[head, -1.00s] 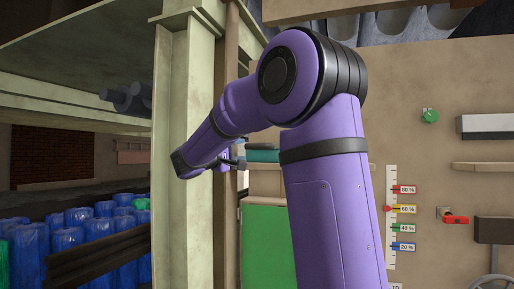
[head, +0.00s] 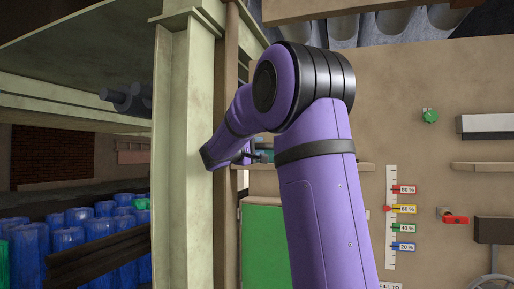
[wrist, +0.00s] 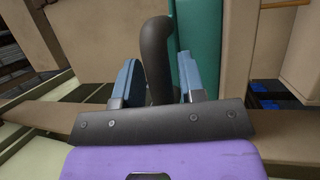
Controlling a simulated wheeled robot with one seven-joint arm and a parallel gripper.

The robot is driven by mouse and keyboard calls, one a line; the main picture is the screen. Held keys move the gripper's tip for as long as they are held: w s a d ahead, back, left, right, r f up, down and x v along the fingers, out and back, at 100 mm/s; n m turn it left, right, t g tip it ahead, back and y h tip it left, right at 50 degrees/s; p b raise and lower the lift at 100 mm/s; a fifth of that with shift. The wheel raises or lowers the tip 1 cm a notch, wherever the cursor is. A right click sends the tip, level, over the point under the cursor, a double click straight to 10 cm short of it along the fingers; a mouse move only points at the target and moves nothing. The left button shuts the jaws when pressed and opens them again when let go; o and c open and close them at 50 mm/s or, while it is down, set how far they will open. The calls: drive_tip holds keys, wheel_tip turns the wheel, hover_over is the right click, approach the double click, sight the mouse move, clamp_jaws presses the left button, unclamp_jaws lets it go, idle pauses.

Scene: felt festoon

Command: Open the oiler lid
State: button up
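My gripper (wrist: 157,68) shows in the wrist view with its two blue fingers apart. A dark grey curved handle (wrist: 157,55) rises between them, with a gap on each side. A teal upright part (wrist: 199,40) stands just behind the handle; I cannot tell whether the handle joins it or whether these are the oiler and its lid. In the head view, my gripper (head: 246,158) is small and partly hidden at the shelf, beside the teal thing (head: 266,157). My upper arm covers much of that area.
A pale green post (head: 185,130) stands close to the left of my wrist. A brown wall panel (head: 430,100) on the right carries a percentage gauge (head: 391,215), a red-handled valve (head: 455,219) and a green knob (head: 430,116). A green panel (head: 263,245) is below the shelf.

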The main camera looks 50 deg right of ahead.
clamp_jaws()
drive_tip(key=shift+r, duration=0.1)
